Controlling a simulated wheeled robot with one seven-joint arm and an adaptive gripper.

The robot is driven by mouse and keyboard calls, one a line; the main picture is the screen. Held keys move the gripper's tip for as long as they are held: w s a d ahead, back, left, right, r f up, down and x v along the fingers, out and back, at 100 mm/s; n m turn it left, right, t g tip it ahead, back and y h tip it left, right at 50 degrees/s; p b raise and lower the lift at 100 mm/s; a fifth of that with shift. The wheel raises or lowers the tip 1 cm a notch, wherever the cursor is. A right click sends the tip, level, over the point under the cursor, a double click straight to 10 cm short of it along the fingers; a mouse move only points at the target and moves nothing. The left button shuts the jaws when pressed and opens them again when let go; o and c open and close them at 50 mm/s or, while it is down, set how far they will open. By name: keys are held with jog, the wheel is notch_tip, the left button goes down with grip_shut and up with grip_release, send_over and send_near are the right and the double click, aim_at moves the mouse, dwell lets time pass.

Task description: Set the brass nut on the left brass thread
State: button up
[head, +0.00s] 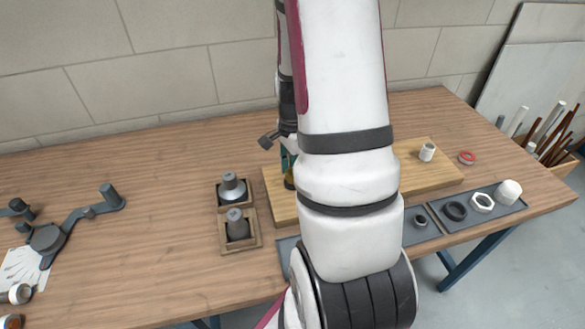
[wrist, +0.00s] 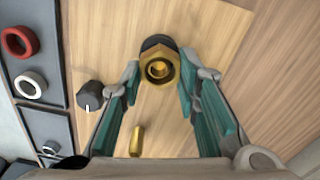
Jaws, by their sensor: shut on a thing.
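The brass nut (wrist: 174,69) sits between the fingertips of my gripper (wrist: 159,78) in the wrist view, and my gripper is shut on it. A round brass part shows through the nut's hole, with a dark round base behind it. I cannot tell whether the nut is around that part or above it. A separate brass stub (wrist: 137,140) stands lower in the wrist view, between the teal fingers. In the head view my arm hides most of the work; a teal finger and a bit of brass (head: 289,183) show at the wooden board's left end.
The wooden board (head: 280,207) lies on the table (head: 160,260). A dark cylinder (wrist: 90,95) stands beside my finger. Two wooden holders (head: 222,243) with grey fittings stand left of the board. A grey-armed fixture (head: 75,220) is farther left.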

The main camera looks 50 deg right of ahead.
jog(key=shift+m, duration=0.3)
jog(key=shift+m+b, duration=0.3)
jog(key=shift+m, duration=0.6)
jog(key=o, duration=2)
jog(key=shift+o, duration=0.2)
jog(key=shift+r, duration=0.1)
jog(key=shift+r+p, duration=1.65)
jog(key=shift+r, duration=0.75)
